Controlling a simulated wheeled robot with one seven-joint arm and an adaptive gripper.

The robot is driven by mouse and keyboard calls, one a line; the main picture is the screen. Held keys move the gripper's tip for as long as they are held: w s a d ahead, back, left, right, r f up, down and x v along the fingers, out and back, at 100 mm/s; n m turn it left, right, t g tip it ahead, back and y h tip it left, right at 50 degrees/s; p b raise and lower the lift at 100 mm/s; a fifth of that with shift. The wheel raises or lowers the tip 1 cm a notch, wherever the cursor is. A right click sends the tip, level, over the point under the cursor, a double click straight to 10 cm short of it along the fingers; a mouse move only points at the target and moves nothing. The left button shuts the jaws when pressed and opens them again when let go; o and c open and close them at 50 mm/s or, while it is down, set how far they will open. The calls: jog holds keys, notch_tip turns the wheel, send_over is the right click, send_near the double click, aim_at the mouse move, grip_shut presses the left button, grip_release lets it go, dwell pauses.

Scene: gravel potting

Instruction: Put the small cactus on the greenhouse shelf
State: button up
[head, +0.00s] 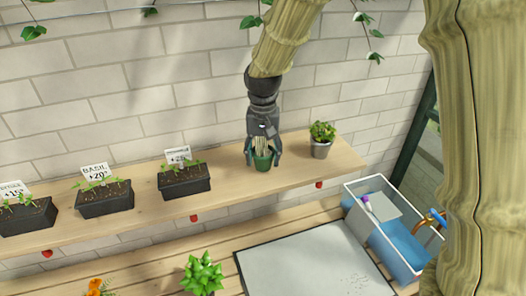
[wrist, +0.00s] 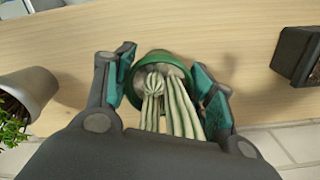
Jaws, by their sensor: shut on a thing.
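The small cactus (wrist: 168,105) has pale, ribbed green stems and sits in a green pot (head: 262,162). The pot's rim also shows in the wrist view (wrist: 150,60). My gripper (head: 263,150) points down and is shut on the pot, with one finger on each side; in the wrist view its teal-padded fingers (wrist: 165,90) flank the pot. The pot is upright, over or on the wooden greenhouse shelf (head: 225,180), in the gap between a black planter and a grey pot. I cannot tell whether its base touches the board.
A leafy plant in a grey pot (head: 320,148) stands to the right. Black seedling planters with labels (head: 184,184) stand to the left. A white brick wall backs the shelf. Below are a spiky green plant (head: 202,273), a grey mat (head: 310,265) and a blue-and-white bin (head: 392,228).

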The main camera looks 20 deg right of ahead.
jog(key=shift+f, duration=0.35)
jog(key=shift+f, duration=0.15)
jog(key=o, duration=1.1)
jog(key=shift+o, duration=0.2)
notch_tip(320, 180, up, 12)
jog(key=b, duration=0.5)
